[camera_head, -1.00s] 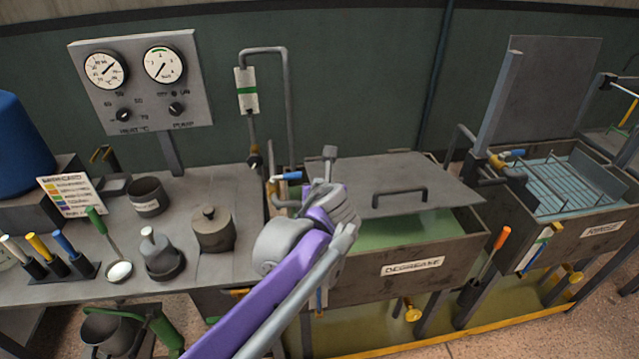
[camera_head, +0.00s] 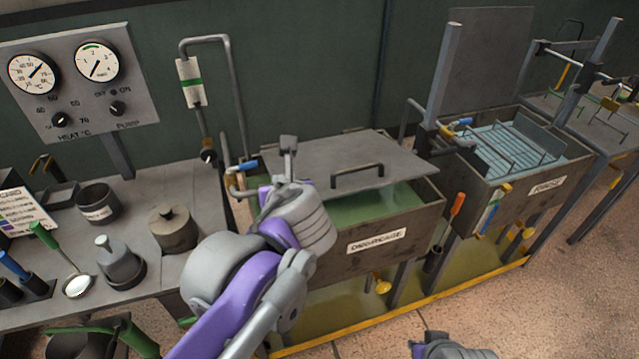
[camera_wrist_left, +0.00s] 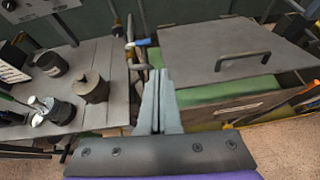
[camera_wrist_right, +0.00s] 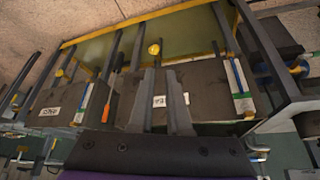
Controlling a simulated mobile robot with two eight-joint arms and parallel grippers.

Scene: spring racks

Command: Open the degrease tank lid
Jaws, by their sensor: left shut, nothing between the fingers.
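The degrease tank (camera_head: 340,262) is a brown box with a label on its front. Its flat grey lid (camera_head: 315,160) lies over most of the opening, with green liquid showing along the front edge. A dark bar handle (camera_head: 358,174) stands on the lid; it also shows in the left wrist view (camera_wrist_left: 243,56). My left gripper (camera_head: 288,148) is shut and empty, in front of the lid's left end in the head view and apart from the handle. My right gripper (camera_wrist_right: 162,85) has its fingers apart and empty; only its arm end shows at the head view's bottom edge.
A rinse tank (camera_head: 525,193) with a raised lid and wire rack stands to the right. An orange-handled tool (camera_head: 457,204) hangs between the tanks. A bench (camera_head: 150,225) with pots is at the left, below a gauge panel (camera_head: 75,85). A pipe (camera_head: 235,90) rises behind.

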